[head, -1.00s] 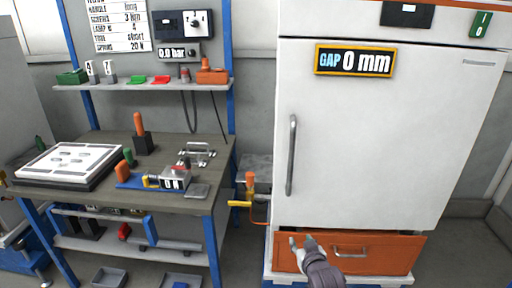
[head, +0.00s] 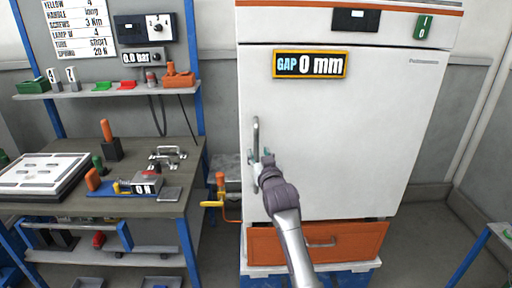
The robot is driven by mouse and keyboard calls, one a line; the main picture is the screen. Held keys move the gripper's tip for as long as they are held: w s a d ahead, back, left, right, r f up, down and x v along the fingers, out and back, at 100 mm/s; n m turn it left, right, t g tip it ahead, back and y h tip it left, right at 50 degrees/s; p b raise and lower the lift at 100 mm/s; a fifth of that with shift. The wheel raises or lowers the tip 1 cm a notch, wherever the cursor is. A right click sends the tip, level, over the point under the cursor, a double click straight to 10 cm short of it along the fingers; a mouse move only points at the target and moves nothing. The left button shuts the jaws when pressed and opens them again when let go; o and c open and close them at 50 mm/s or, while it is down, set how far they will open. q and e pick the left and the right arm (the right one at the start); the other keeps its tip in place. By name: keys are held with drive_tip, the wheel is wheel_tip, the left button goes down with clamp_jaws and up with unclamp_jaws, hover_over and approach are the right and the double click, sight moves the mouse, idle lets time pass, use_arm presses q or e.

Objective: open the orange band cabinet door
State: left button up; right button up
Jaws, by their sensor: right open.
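The white cabinet with the orange band (head: 350,7) along its top stands right of centre. Its white door (head: 370,140) is closed, and a sign (head: 310,64) on it reads "GAP 0 mm". A vertical grey bar handle (head: 256,132) is near the door's left edge. My right gripper (head: 261,160) is open at the lower half of this handle, its fingertips close to the bar. I cannot tell whether they touch it. My left gripper is not in view.
An orange drawer (head: 345,243) sits under the door. A yellow valve lever and orange-handled piping (head: 220,190) stand left of the cabinet. A workbench (head: 165,202) with tools is further left. The floor right of the cabinet (head: 425,240) is clear.

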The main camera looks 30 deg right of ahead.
sight(257, 151)
drive_tip(key=shift+x, duration=1.8)
drive_tip(key=shift+c, duration=0.3)
clamp_jaws()
